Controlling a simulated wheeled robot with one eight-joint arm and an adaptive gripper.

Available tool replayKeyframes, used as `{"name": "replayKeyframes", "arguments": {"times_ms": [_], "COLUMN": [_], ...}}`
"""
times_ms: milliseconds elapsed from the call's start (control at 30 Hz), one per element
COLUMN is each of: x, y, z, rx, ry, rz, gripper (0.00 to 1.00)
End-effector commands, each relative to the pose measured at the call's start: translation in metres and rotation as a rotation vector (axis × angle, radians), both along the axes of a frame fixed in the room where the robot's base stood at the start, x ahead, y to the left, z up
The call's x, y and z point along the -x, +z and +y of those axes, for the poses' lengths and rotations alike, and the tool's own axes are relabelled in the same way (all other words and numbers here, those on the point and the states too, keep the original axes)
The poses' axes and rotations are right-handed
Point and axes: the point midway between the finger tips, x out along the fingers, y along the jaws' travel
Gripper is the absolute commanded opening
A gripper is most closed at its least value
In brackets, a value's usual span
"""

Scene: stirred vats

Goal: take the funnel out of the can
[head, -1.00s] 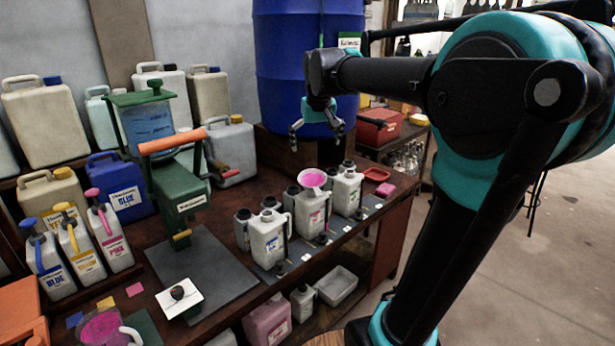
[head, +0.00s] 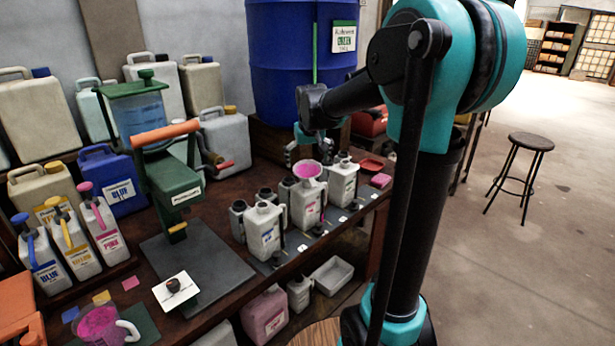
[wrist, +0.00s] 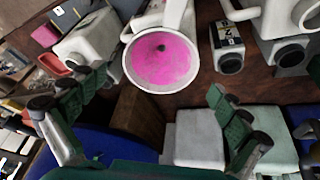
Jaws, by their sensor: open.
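The funnel (head: 307,169), with a white rim and pink-stained inside, sits upright in the mouth of a white can with a pink label (head: 308,208). In the wrist view the funnel (wrist: 160,62) shows its wide pink bowl with a dark hole, and part of the white can (wrist: 178,12) shows beyond it. My gripper (head: 308,158) is just behind and above the funnel. In the wrist view its green-padded fingers (wrist: 160,88) are spread apart, one on each side of the bowl's near edge, with nothing held between them. The funnel's spout is hidden inside the can.
White cans with dark caps stand close on both sides, including a blue-labelled one (head: 264,232) and a green-labelled one (head: 342,183). A blue barrel (head: 290,70) rises behind. A red dish (head: 371,164) and pink block (head: 381,181) lie to the right.

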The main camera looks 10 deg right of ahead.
Motion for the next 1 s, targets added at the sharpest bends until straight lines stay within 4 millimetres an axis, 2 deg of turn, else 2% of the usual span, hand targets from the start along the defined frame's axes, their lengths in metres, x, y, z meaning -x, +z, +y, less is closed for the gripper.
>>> {"name": "replayKeyframes", "arguments": {"times_ms": [300,633,933,1000], "x": [-0.019,-0.021,-0.021,-0.021], "y": [-0.037,-0.042,-0.042,-0.042], "z": [-0.001,-0.001,-0.001,-0.001], "rx": [0.0,0.0,0.0,0.0], "ry": [0.0,0.0,0.0,0.0], "rz": [0.0,0.0,0.0,0.0], "gripper": [1.0,0.99,0.61,0.6]}}
